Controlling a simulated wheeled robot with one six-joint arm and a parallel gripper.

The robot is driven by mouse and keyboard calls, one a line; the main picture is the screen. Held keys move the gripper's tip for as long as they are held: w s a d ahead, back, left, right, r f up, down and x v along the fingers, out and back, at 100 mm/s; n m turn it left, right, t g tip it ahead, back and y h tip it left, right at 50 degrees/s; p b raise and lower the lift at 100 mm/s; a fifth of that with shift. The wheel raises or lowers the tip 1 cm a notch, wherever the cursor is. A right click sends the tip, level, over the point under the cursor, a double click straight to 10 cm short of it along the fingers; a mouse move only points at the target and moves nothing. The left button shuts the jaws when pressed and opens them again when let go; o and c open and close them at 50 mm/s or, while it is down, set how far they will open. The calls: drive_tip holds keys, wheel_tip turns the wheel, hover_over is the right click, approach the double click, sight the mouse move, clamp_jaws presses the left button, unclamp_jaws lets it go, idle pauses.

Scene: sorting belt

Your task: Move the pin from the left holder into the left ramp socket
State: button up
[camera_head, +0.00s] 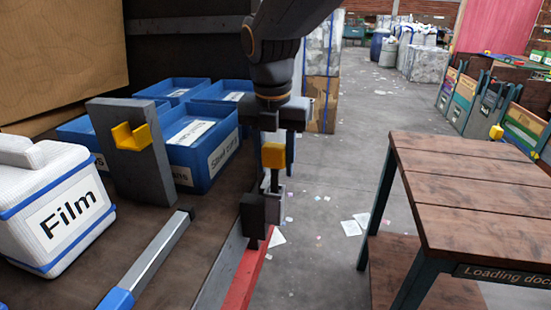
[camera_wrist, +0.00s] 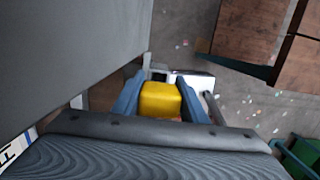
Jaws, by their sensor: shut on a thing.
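The pin has a yellow block-like head (camera_head: 273,155) and a dark shaft pointing down. In the wrist view its yellow head (camera_wrist: 160,101) sits between both fingers. My gripper (camera_head: 272,138) is shut on it from above; its blue-grey fingers (camera_wrist: 161,92) flank the head. The pin looks upright. A black block (camera_head: 252,222) stands at the belt's edge, just below and slightly left of the pin; whether this is the ramp socket, and whether the shaft touches it, I cannot tell. A grey upright plate with an empty yellow cradle (camera_head: 130,137), possibly a holder, stands to the left.
Blue bins (camera_head: 205,150) stand behind the plate. A white "Film" box (camera_head: 60,205) is at the left. A metal bar (camera_head: 160,255) with a blue end lies in front. A wooden loading-dock table (camera_head: 470,180) stands at the right, with open floor between.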

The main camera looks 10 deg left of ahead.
sight(274, 146)
drive_tip(key=shift+f+b, duration=1)
drive_tip(key=shift+f, duration=1.3)
drive_tip(key=o, duration=1.3)
drive_tip(key=r, duration=0.5)
drive_tip(key=s+r+b, duration=0.1)
drive_tip(key=r, duration=0.1)
drive_tip(key=shift+r, duration=0.35)
